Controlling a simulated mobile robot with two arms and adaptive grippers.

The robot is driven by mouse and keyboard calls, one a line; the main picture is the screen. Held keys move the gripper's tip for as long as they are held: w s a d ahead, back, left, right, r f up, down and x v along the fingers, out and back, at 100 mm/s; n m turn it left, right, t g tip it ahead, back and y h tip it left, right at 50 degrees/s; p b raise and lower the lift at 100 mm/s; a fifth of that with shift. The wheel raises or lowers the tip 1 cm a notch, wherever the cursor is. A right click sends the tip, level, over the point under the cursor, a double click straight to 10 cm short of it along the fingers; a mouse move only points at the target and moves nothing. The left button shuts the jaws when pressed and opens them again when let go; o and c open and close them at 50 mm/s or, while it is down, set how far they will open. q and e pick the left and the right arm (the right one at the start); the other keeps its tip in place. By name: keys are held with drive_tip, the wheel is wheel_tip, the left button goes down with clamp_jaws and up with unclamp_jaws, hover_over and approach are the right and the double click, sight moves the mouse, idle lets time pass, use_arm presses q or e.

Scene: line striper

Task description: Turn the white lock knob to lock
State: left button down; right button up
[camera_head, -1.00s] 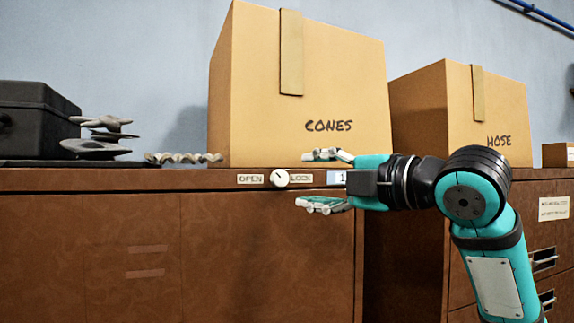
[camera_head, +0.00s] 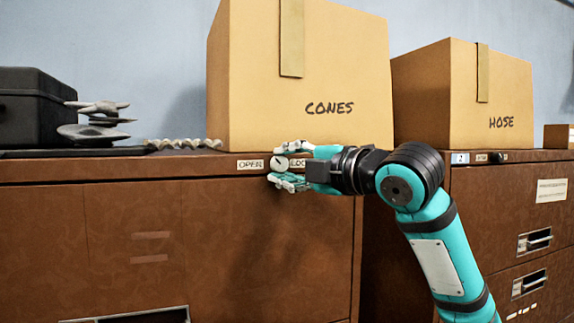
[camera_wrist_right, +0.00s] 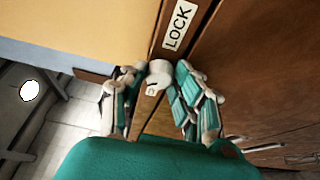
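The white round lock knob (camera_head: 279,163) sits on the top front rail of the brown cabinet, between the OPEN label (camera_head: 250,165) on its left and the partly covered LOCK label (camera_head: 297,163) on its right. Its small dark mark is too small to read surely. My right gripper (camera_head: 284,165) comes from the right, one finger above the knob and one below. My left gripper is not in view.
The brown cabinet (camera_head: 130,240) has a flat front below the knob. On top stand a CONES box (camera_head: 340,75), a HOSE box (camera_head: 500,90) on the neighbouring cabinet, a black case (camera_head: 35,110) and grey metal parts (camera_head: 95,132). The space before the cabinet front is clear.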

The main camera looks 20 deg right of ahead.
clamp_jaws()
drive_tip(key=shift+f, duration=0.1)
drive_tip(key=shift+f+m+t+b, duration=0.15)
drive_tip(key=shift+m+t+b, duration=0.15)
drive_tip(key=shift+m+b, duration=0.4)
drive_tip(key=shift+f+m+t+b, duration=0.15)
drive_tip(key=shift+m+t+b, duration=0.15)
drive_tip(key=shift+m+b, duration=0.4)
drive_tip(key=m+t+b, duration=0.1)
drive_tip(key=m, duration=0.2)
drive_tip(key=m+t+b, duration=0.1)
drive_tip(key=m+b, duration=0.1)
drive_tip(key=m, duration=0.1)
drive_tip(key=shift+a+f+h+b, duration=0.15)
drive_tip(key=shift+a+h+b, duration=0.05)
drive_tip(key=shift+h+b, duration=0.1)
drive_tip(key=m+t+h+b, duration=0.1)
drive_tip(key=m, duration=0.2)
drive_tip(key=m+t+h+b, duration=0.1)
drive_tip(key=m+h+b, duration=0.1)
drive_tip(key=m, duration=0.2)
drive_tip(key=shift+a+m+b, duration=0.15)
drive_tip(key=shift+m+b, duration=0.15)
drive_tip(key=m+h+b, duration=0.1)
drive_tip(key=m, duration=0.3)
drive_tip(key=shift+t+h, duration=0.4)
drive_tip(key=shift+m+h+b, duration=0.45)
drive_tip(key=shift+m+h, duration=0.15)
drive_tip(key=shift+m, duration=0.3)
